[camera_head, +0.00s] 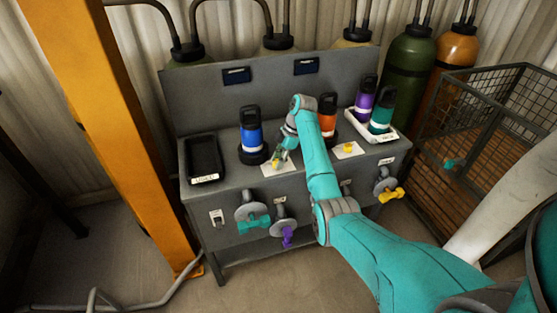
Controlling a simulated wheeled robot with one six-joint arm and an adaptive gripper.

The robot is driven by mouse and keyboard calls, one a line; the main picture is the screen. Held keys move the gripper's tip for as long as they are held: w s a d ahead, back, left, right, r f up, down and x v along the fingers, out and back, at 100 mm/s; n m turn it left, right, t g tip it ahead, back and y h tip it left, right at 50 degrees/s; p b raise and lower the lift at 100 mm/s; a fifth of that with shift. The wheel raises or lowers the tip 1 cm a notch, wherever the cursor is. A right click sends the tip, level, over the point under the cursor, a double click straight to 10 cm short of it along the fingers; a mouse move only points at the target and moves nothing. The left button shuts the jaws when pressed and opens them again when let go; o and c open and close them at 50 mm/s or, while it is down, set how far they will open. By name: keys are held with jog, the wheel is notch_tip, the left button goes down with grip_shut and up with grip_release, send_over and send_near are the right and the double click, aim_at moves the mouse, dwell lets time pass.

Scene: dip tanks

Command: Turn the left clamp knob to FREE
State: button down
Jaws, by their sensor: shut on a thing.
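My teal arm reaches over the grey bench from the lower right. My gripper (279,158) points down at the front of the bench, in front of and to the right of the blue bottle (251,129). It is shut on the left clamp knob, a small yellow knob (275,164) on a white plate (284,167). The gripper partly hides the knob, and its pointing direction and the plate's lettering are too small to read. The blue bottle stands upright in a dark round holder. The right yellow knob (348,148) sits on its own white plate, near an orange bottle (328,117) partly behind my arm.
A black tray (191,158) lies at the bench's left end. A white tray (391,136) with purple and teal bottles stands at the right. Valves with coloured handles (252,225) stick out of the front. An orange post (115,110) stands left, a wire cage (485,130) right.

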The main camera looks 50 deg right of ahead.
jog(key=c, duration=0.8)
grip_release()
jog(key=shift+o, duration=0.2)
jog(key=v, duration=0.5)
jog(key=shift+d+r, duration=0.2)
jog(key=shift+r, duration=0.05)
jog(key=s+d, duration=0.2)
jog(key=d, duration=0.1)
jog(key=s+d, duration=0.2)
jog(key=d, duration=0.1)
jog(key=s+d, duration=0.2)
jog(key=d, duration=0.1)
jog(key=shift+s+d+f, duration=0.25)
jog(key=shift+s+d, duration=0.05)
jog(key=shift+d, duration=0.1)
